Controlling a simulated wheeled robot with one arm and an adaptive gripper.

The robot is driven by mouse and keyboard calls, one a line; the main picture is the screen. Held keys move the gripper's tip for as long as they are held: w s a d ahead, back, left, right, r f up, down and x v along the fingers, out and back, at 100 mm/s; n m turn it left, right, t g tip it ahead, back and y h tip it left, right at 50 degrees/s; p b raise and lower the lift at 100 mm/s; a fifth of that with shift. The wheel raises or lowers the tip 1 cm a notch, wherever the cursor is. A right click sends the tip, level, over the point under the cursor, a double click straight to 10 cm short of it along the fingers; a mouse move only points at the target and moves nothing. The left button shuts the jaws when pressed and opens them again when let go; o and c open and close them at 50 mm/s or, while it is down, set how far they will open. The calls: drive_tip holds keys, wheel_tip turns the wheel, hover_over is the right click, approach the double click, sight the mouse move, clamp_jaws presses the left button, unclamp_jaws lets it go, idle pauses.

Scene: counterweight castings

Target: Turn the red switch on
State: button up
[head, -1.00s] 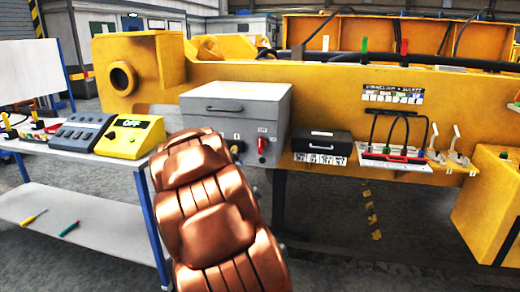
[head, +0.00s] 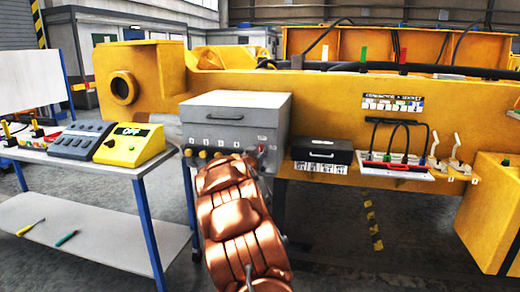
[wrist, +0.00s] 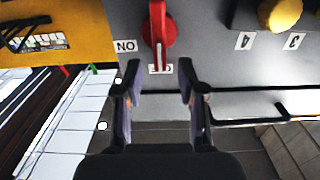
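The red switch (wrist: 158,28) is on the front of the grey box (head: 235,105). In the wrist view, which appears upside down, its handle stands vertical. The ON label (wrist: 125,46) is beside it on the left, and a second, partly hidden label (wrist: 160,69) is just below it. In the head view, the red switch (head: 261,150) shows only slightly above my copper-coloured arm. My gripper (wrist: 158,82) is open and empty, its two fingers apart just below the switch in the wrist view, not around the handle. The head view hides the fingers behind my arm.
Yellow knobs (wrist: 281,14) with number labels sit beside the switch. A yellow box (head: 128,143) reading OFF stands on the table (head: 95,165) at left. A black case (head: 322,151) and a cable panel (head: 395,170) are to the right.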

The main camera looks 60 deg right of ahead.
drive_tip(key=shift+x, duration=1.35)
clamp_jaws()
drive_tip(key=shift+f, duration=0.1)
